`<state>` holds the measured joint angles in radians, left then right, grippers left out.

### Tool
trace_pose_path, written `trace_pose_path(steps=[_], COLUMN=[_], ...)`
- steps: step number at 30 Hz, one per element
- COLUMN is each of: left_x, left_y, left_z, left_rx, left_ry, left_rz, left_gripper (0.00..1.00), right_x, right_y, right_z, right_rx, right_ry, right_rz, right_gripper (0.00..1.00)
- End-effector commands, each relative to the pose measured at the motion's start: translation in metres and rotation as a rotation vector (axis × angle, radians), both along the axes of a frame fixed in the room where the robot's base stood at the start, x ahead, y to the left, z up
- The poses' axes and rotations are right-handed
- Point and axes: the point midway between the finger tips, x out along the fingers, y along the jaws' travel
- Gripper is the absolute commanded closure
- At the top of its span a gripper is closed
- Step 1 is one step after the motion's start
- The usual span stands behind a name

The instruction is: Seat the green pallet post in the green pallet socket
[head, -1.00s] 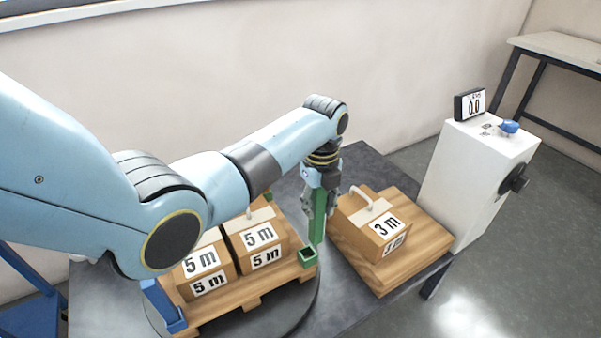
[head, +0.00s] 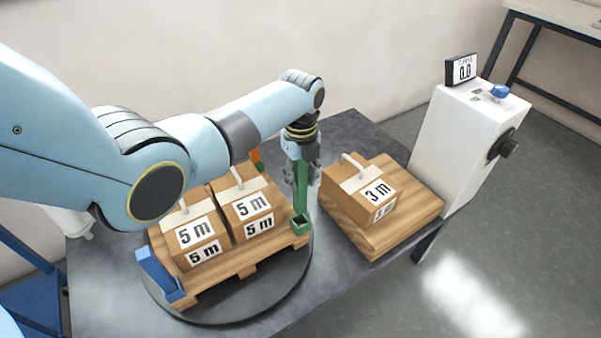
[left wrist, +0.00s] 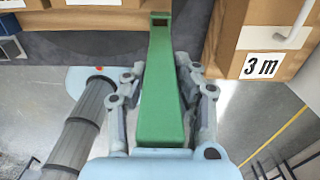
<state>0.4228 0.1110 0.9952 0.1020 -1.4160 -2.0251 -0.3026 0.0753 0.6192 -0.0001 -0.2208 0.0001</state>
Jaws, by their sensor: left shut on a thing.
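My left gripper (head: 302,158) is shut on the green pallet post (head: 301,185) and holds it upright. The post's lower end meets the green pallet socket (head: 301,225) at the pallet's right corner in the head view. I cannot tell how deep it is in the socket. In the left wrist view the green post (left wrist: 160,95) runs between the two fingers (left wrist: 165,95), away toward the top. A small dark opening shows at its far end. My right gripper is not in view.
The wooden pallet (head: 215,286) on a round dark turntable (head: 240,307) carries boxes marked 5 m. A blue corner post (head: 160,275) and an orange part (head: 256,158) stand at other corners. A 3 m box (head: 362,195) on a wooden board (head: 400,220) stands close to the right.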

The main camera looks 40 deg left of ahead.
Motion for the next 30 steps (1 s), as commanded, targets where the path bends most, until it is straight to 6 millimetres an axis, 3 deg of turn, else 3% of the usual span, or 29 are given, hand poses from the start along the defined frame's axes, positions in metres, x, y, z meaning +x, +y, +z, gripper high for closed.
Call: trace_pose_path(steps=[3,9,30], left_x=[0.000,0.000,0.000], left_y=[0.000,0.000,0.000], left_z=[-0.017,-0.032,-0.033], left_rx=[0.000,0.000,0.000], left_ry=[0.001,0.000,0.000], left_rz=[0.000,0.000,0.000], left_gripper=[1.00,1.00,1.00], right_x=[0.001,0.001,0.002], right_y=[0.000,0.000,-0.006], right_z=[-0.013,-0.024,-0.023], right_rx=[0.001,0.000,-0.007], right_ry=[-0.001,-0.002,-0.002], right_rz=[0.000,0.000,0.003], right_gripper=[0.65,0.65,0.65])
